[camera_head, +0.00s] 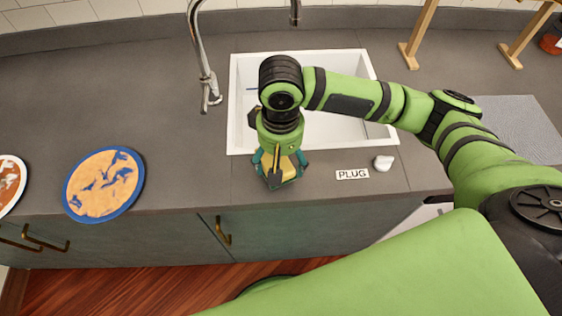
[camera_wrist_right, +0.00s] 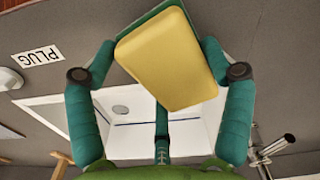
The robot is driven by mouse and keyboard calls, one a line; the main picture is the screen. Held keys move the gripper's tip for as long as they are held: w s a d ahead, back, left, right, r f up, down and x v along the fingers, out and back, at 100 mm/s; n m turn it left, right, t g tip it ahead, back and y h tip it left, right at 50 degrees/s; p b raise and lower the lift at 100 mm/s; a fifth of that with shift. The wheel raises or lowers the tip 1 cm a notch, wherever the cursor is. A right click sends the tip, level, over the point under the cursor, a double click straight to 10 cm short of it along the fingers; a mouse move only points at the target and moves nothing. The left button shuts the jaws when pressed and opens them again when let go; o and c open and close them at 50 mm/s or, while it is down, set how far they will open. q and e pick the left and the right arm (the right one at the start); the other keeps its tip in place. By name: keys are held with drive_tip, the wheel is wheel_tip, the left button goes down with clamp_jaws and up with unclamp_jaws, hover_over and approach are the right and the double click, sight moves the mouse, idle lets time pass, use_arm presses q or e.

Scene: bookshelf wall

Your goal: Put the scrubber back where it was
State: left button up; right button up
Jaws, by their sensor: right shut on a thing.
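The scrubber (camera_wrist_right: 168,62) is a yellow block with a green layer behind it. In the right wrist view it sits between the teal fingers, tilted. My right gripper (camera_head: 279,171) is shut on it, pointing down at the counter's front part by the sink's near left corner. In the head view only a yellow patch of the scrubber (camera_head: 289,170) shows among the fingers and the rest is hidden. I cannot tell whether it touches the counter. My left gripper is not in view.
A white sink (camera_head: 240,98) with a tall metal faucet (camera_head: 206,84) lies behind the gripper. A PLUG label (camera_head: 352,174) and white plug (camera_head: 383,162) are at right. A stained blue-rimmed plate (camera_head: 104,184) lies left. A grey mat (camera_head: 518,125) lies far right.

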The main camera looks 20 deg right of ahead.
sight(281, 166)
drive_tip(key=shift+d+f, duration=0.1)
drive_tip(key=shift+f, duration=1.3)
drive_tip(key=shift+f, duration=0.15)
drive_tip(key=o, duration=1.2)
drive_tip(key=shift+c, duration=0.2)
wheel_tip(281, 166, up, 12)
drive_tip(key=shift+r, duration=0.2)
